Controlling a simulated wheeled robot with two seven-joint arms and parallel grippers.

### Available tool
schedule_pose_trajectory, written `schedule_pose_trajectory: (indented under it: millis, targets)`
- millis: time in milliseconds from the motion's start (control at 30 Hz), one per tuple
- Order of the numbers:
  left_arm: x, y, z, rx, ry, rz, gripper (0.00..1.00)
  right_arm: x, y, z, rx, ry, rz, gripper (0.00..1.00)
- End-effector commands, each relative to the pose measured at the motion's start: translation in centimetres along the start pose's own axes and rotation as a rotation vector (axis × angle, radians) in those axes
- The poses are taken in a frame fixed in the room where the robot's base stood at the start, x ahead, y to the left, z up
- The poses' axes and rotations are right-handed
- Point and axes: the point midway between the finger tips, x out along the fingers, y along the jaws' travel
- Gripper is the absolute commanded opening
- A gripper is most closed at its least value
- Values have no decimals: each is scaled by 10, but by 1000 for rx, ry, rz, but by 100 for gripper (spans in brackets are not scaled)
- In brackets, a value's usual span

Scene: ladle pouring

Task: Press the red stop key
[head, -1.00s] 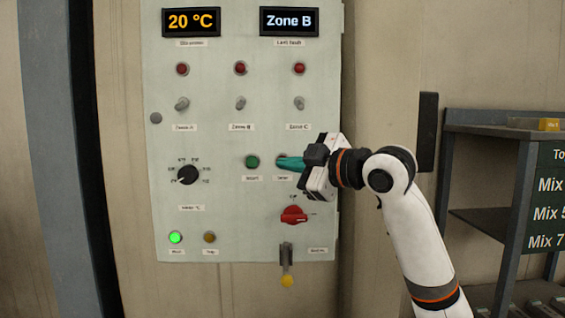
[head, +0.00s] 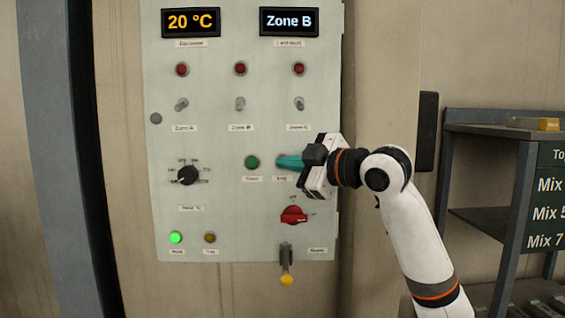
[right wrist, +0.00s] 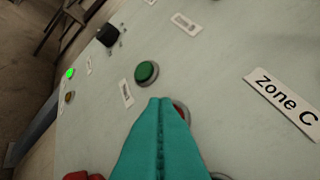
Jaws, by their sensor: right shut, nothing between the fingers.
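The red stop key (right wrist: 181,112) shows only as a red sliver beside my teal fingertips in the right wrist view. In the head view it is hidden behind the fingers. My right gripper (head: 279,161) is shut and empty, its fingertips pointing at the panel over the key's place. It also shows in the right wrist view (right wrist: 160,101). I cannot tell whether the tips touch the key. The green key (head: 251,162) is just left of the fingertips. My left gripper is not in view.
The panel (head: 220,130) carries several red lamps and toggles above, a black dial (head: 188,175) at left and a red rotary switch (head: 293,215) below my gripper. A yellow-tipped lever (head: 286,280) hangs at the bottom. A shelf (head: 490,131) stands at right.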

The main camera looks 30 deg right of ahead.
Motion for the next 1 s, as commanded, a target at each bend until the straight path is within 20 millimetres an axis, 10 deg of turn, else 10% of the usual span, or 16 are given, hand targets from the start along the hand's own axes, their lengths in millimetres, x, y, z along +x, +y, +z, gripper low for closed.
schedule_pose_trajectory:
  millis: [1000]
  targets:
    - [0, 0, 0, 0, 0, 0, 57, -8, 7, 5, -1, 1, 0, 0]
